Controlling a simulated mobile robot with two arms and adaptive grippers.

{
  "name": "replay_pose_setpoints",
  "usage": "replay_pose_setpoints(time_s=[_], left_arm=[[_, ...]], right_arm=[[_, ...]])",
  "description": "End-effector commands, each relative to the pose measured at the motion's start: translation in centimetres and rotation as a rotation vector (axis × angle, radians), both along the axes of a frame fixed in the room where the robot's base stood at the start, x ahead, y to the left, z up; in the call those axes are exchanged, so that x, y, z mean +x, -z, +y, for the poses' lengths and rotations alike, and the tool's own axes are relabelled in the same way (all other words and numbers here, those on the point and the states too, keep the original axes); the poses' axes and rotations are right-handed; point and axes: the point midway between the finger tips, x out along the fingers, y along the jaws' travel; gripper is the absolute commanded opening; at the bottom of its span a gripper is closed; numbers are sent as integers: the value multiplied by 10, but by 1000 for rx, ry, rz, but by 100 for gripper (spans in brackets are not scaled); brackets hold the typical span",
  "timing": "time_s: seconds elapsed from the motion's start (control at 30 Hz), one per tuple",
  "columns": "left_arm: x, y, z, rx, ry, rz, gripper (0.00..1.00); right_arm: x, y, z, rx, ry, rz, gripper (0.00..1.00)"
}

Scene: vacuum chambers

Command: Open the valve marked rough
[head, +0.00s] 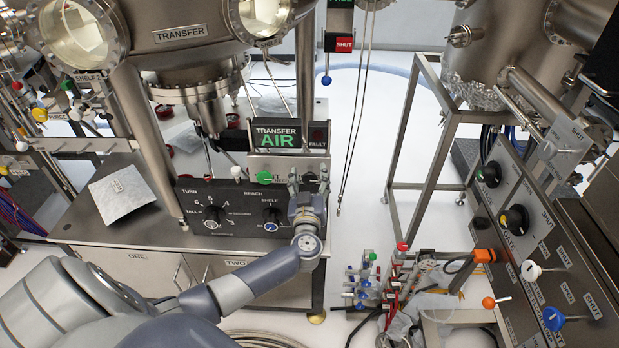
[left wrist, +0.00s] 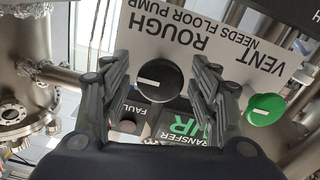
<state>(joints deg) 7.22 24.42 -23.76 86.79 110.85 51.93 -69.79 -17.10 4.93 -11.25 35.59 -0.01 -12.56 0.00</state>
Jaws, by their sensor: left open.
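The valve knob marked ROUGH (left wrist: 152,84) is round and black with a white line that lies nearly level in the left wrist view. Its label is upside down there, on a pale plate (left wrist: 190,20). My left gripper (head: 308,183) is open in front of this plate, below the TRANSFER AIR display (head: 278,138). In the left wrist view its fingers (left wrist: 161,72) stand on either side of the black knob, which is not visibly gripped. In the head view the gripper mostly hides this knob. My right gripper is not in view.
A green VENT knob (left wrist: 265,109) sits close beside the right finger; it also shows in the head view (head: 264,177). Below is a black panel with a TURN dial (head: 211,217) and a REACH dial (head: 271,219). A metal sheet (head: 122,190) lies on the bench left.

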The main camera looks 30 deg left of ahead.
Motion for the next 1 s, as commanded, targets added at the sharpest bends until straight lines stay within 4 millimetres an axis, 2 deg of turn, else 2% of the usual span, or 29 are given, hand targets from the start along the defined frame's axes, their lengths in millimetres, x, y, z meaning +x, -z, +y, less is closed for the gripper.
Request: replay_pose_setpoints(time_s=[0.13, 0.33, 0.67, 1.0], left_arm=[[0, 0, 0, 0, 0, 0, 56], [0, 0, 0, 1, 0, 1, 11], [-1, -1, 0, -16, -1, -10, 11], [-1, -1, 0, -179, -2, -107, 11]], right_arm=[[-1, 0, 3, 4, -1, 1, 0], [-1, 0, 10, 12, -2, 2, 0], [-2, -1, 12, 13, -2, 4, 0], [-3, -12, 5, 6, -3, 4, 0]])
